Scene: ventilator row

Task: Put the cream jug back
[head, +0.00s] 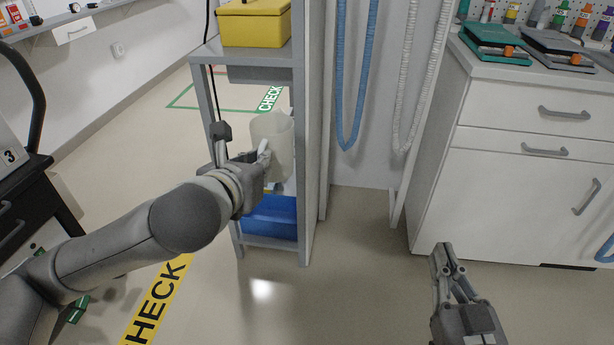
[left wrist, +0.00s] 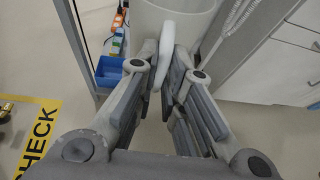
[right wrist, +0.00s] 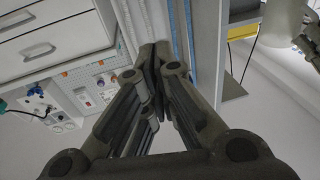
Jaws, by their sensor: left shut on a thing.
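The cream jug (head: 273,143) is upright in front of or within the opening of the narrow grey shelf unit (head: 309,130); I cannot tell its exact depth. My left gripper (head: 263,160) is shut on its handle, at the jug's near side. In the left wrist view the handle (left wrist: 164,42) sits between the fingers, with the jug's pale wall (left wrist: 180,15) beyond. The jug also shows at the upper right of the right wrist view (right wrist: 282,22). My right gripper (head: 444,252) is shut and empty, low over the floor in front of the white cabinet.
A yellow box (head: 254,24) stands on the shelf unit's top and a blue bin (head: 270,217) sits at its bottom. Blue (head: 352,90) and white hoses hang to its right. A white cabinet (head: 510,190) stands at right, a black cart (head: 30,215) at left. Floor between is clear.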

